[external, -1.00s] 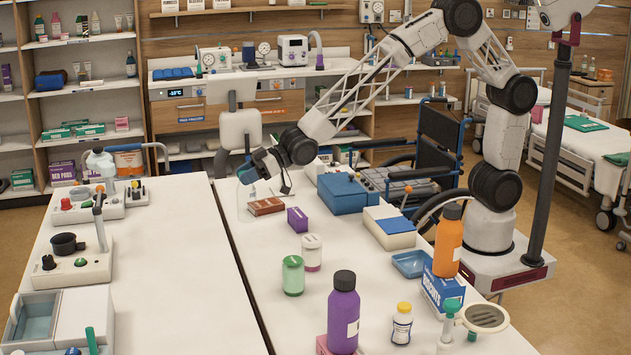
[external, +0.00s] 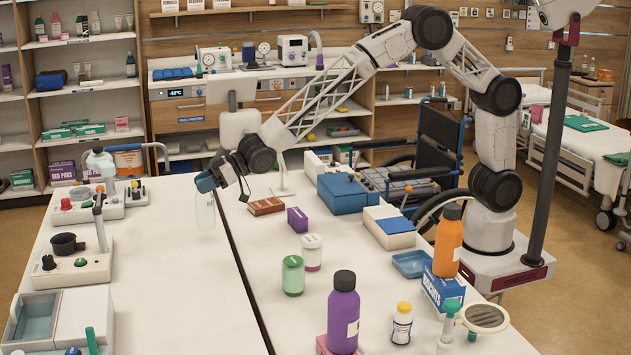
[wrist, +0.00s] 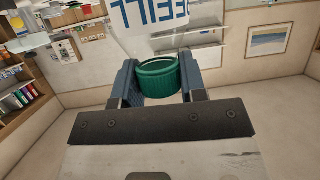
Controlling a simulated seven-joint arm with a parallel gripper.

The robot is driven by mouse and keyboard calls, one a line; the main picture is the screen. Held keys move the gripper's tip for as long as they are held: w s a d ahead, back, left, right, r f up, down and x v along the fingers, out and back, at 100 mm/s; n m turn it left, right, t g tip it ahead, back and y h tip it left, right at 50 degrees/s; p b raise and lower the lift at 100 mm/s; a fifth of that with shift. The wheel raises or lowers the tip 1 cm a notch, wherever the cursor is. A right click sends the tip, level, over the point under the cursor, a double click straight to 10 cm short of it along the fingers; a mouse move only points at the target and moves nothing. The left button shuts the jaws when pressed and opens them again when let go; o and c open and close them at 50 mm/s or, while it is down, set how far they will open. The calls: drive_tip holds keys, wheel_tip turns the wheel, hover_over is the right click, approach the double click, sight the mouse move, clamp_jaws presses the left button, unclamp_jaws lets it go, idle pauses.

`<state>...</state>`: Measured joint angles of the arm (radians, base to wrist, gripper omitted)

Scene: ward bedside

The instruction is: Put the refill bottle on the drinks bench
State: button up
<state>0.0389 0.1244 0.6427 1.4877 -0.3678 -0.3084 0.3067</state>
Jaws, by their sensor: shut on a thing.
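My gripper (external: 205,184) is shut on the green cap (wrist: 158,78) of the refill bottle. The refill bottle (external: 205,213) is clear and hangs roughly upright below the jaws. Its white label (wrist: 150,15) with large blue letters shows in the wrist view. In the external view the bottle appears over the right edge of the left white bench (external: 180,265), close to the gap between the two benches. I cannot tell whether its base touches the bench. No sign in view names the drinks bench.
Dispenser-like devices (external: 75,262) line the left side of the left bench. Its middle and right strip are clear. The right bench (external: 262,255) holds a brown box (external: 265,206), a purple box (external: 297,219), several bottles and a blue case (external: 348,195).

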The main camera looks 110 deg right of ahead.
drive_tip(key=shift+w+f, duration=0.1)
drive_tip(key=shift+w, duration=1)
drive_tip(key=shift+w+f, duration=0.2)
drive_tip(key=shift+f, duration=0.7)
drive_tip(key=shift+w+f, duration=0.2)
drive_tip(key=shift+f, duration=0.8)
drive_tip(key=o, duration=1.1)
